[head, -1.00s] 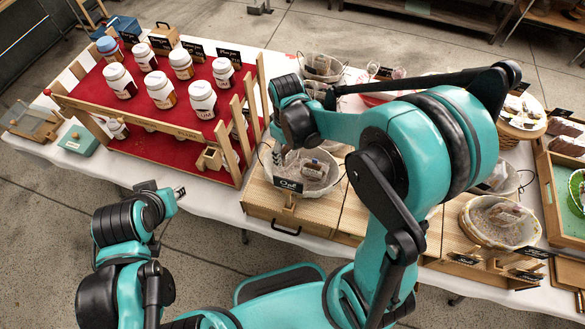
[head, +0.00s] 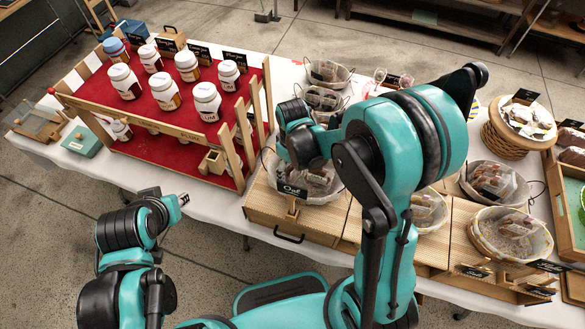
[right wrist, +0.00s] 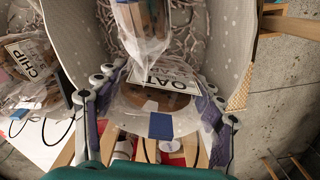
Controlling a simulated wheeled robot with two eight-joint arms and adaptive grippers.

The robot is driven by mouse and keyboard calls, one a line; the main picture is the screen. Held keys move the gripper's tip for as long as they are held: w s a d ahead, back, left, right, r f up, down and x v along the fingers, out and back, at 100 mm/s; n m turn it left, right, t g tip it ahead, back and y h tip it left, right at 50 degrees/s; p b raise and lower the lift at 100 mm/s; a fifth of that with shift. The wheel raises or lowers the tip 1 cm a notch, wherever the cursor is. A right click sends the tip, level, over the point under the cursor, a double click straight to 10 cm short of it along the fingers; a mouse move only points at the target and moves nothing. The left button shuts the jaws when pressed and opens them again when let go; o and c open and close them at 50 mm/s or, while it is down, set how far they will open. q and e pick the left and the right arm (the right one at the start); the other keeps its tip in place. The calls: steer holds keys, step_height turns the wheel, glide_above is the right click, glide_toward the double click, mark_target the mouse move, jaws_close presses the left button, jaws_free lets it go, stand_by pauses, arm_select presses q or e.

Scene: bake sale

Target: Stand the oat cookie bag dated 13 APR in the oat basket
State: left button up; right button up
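The oat basket (head: 331,197), lined in grey and with an "Oat" sign (head: 293,187) in front, stands on the wooden stand. My right gripper (head: 300,165) is low over its left part. In the right wrist view its fingers (right wrist: 158,92) sit on both sides of a clear oat cookie bag (right wrist: 150,97) with a white "OAT" label and a blue patch. The bag fills the gap and seems gripped. Its date is unreadable. Another bag (right wrist: 143,22) stands in the basket beyond it. My left gripper (head: 181,199) is off the table's front; its fingers are too small to judge.
A jar rack (head: 175,128) with red cloth is close to the left of the basket. A basket with a chip bag (right wrist: 30,85) lies behind. More bag baskets (head: 510,235) stand to the right. The floor in front is clear.

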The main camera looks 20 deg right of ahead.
steer(key=shift+r, duration=0.1)
steer(key=shift+r+p, duration=0.3)
step_height(320, 180, up, 12)
steer(key=p, duration=0.3)
steer(key=shift+f, duration=0.25)
steer(key=shift+s+d+r, duration=0.1)
steer(key=shift+s+r, duration=0.1)
steer(key=shift+r, duration=0.15)
steer(key=s+d+r+m+t, duration=0.4)
steer(key=s+r+m+t, duration=0.2)
steer(key=s, duration=0.4)
steer(key=shift+d+r+m+t, duration=0.25)
steer(key=shift+r+m+t, duration=0.1)
steer(key=shift+t, duration=0.25)
steer(key=shift+w, duration=0.1)
